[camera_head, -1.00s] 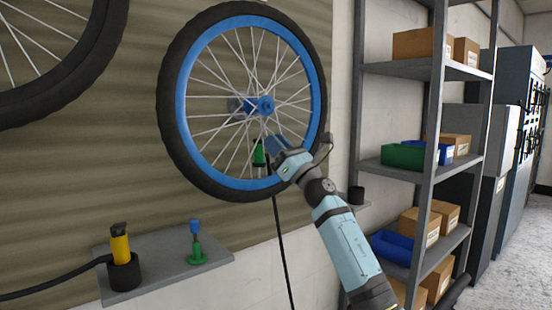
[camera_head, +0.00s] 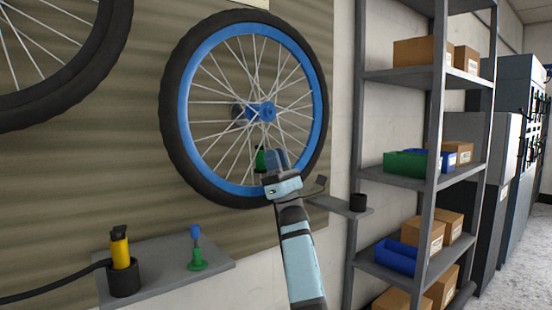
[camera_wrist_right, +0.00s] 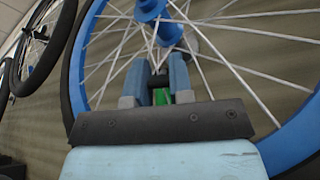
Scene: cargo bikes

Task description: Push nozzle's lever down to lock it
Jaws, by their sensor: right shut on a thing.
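The wheel with a blue rim and black tyre (camera_head: 172,110) hangs against the ribbed wall. My right gripper (camera_head: 272,160) is in front of the lower part of its rim, below the blue hub (camera_head: 261,112). It is shut on the nozzle, whose green part (camera_head: 260,158) shows just left of the fingers. In the right wrist view, black and green parts of the nozzle (camera_wrist_right: 161,97) show between the two blue-grey fingers (camera_wrist_right: 157,84), among the spokes. The lever cannot be made out, nor whether the nozzle sits on the wheel's valve. My left gripper is out of view.
A small wall shelf (camera_head: 215,273) at lower left bears a yellow tool (camera_head: 120,249) in a black cup with a hose, and a green and blue piece (camera_head: 197,258). A black cup (camera_head: 358,201) stands on a ledge at right. Metal shelving (camera_head: 432,150) with bins and boxes stands beyond.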

